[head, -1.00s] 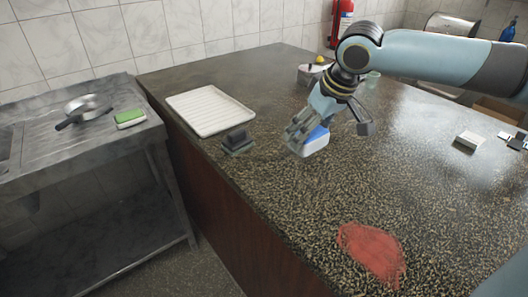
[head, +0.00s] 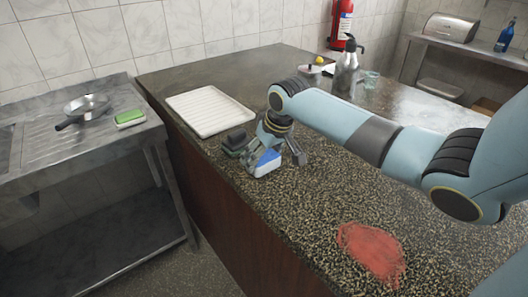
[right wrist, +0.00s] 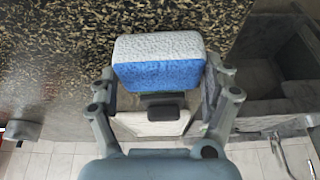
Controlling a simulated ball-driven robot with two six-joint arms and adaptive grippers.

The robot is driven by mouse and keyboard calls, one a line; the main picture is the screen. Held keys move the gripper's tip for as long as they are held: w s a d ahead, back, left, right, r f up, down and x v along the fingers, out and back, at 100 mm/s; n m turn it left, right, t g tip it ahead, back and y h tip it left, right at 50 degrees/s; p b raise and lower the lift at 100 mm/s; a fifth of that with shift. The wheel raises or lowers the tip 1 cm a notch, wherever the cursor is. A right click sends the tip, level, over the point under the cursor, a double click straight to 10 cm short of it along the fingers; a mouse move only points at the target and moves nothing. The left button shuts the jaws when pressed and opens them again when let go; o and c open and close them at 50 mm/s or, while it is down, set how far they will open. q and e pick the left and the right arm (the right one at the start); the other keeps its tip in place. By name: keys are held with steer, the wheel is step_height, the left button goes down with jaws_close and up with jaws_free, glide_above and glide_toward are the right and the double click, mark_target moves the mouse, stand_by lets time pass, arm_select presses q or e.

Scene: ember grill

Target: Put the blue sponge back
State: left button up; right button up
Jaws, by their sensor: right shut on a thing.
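The blue sponge (head: 267,158), blue with a white layer, is held in my right gripper (head: 275,155), just above or at the counter near its left edge. In the right wrist view the sponge (right wrist: 158,73) lies between the fingertips, its white layer away from the palm. A dark grey block-like item (head: 236,139) sits on the counter just left of the gripper, partly behind it. In the right wrist view this dark item (right wrist: 163,108) shows past the sponge. Whether sponge and dark item touch cannot be told. My left gripper is not in view.
A white ribbed tray (head: 210,111) lies behind the dark item. A red patch (head: 371,250) marks the front counter. A spray bottle (head: 346,75) stands at the back. On the steel sink unit at left are a pan (head: 86,105) and a green sponge (head: 130,117).

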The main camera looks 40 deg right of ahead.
steer(key=shift+f, duration=0.15)
steer(key=o, duration=0.9)
steer(key=v, duration=1.2)
